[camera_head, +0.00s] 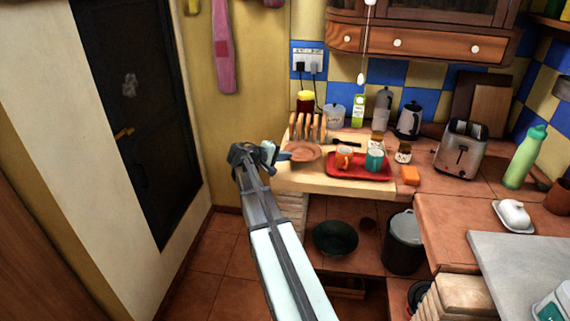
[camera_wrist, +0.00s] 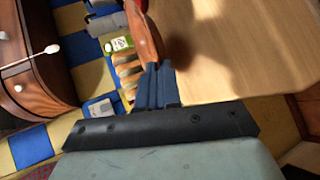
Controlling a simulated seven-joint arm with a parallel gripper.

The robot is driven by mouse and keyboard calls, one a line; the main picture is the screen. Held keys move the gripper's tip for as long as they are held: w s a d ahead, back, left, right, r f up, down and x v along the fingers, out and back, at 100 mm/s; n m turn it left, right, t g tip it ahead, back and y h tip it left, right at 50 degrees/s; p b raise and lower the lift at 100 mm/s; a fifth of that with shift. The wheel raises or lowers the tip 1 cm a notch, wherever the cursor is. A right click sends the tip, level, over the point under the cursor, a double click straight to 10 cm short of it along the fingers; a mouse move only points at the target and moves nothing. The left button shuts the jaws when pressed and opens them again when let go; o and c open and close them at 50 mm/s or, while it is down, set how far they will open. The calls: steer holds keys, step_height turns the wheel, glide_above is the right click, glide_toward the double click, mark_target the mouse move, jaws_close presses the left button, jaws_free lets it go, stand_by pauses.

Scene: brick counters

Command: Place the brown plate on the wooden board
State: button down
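The brown plate (camera_head: 302,152) is over the left part of the pale wooden board (camera_head: 318,184), beside the red tray. My gripper (camera_head: 284,156) is at the plate's left rim. In the wrist view, my gripper's blue fingers (camera_wrist: 155,85) are close together on the edge of the plate (camera_wrist: 147,38), which shows nearly edge-on. The wooden board (camera_wrist: 245,50) fills the right of that view, with a dark shadow beside the plate. I cannot tell for sure whether the plate's underside touches the board.
A red tray (camera_head: 345,174) with an orange cup (camera_head: 344,157) and a teal cup (camera_head: 375,160) lies right of the plate. A toast rack (camera_head: 308,127) stands behind it. The board's front left strip is clear.

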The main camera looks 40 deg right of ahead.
mark_target(285, 169)
steer(key=shift+f, duration=1.55)
steer(key=shift+f, duration=0.15)
steer(key=c, duration=1.6)
jaws_free()
